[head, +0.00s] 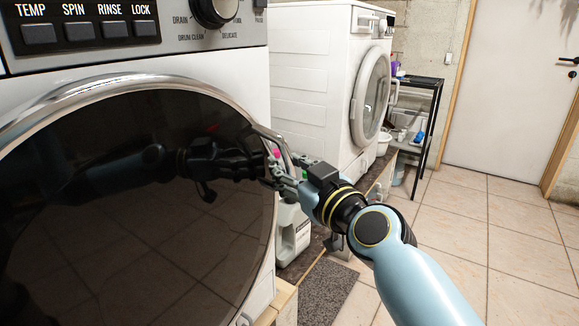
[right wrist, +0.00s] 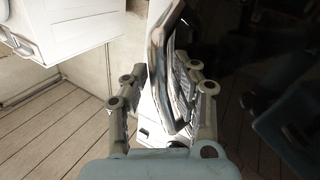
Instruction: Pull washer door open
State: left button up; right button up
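The washer door (head: 130,220) is a large dark glass disc with a chrome rim, filling the left of the head view. I see no clear gap behind it. Its chrome handle (right wrist: 166,62) shows in the right wrist view, at the door's edge. My right gripper (head: 272,168) is at the right edge of the door in the head view. In the right wrist view my right gripper (right wrist: 160,80) has one finger on each side of the handle. The right finger is close against it; some space shows by the left finger. My left gripper is not in view.
The washer's button panel (head: 90,22) is above the door. A second white machine (head: 312,75) stands behind to the right. A detergent jug (head: 291,232) is beside the washer, below my right gripper. A black rack (head: 424,120) stands farther back. Tiled floor at right is clear.

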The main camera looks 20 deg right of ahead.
grip_shut()
jog(key=shift+d+f, duration=0.1)
dwell(0.3)
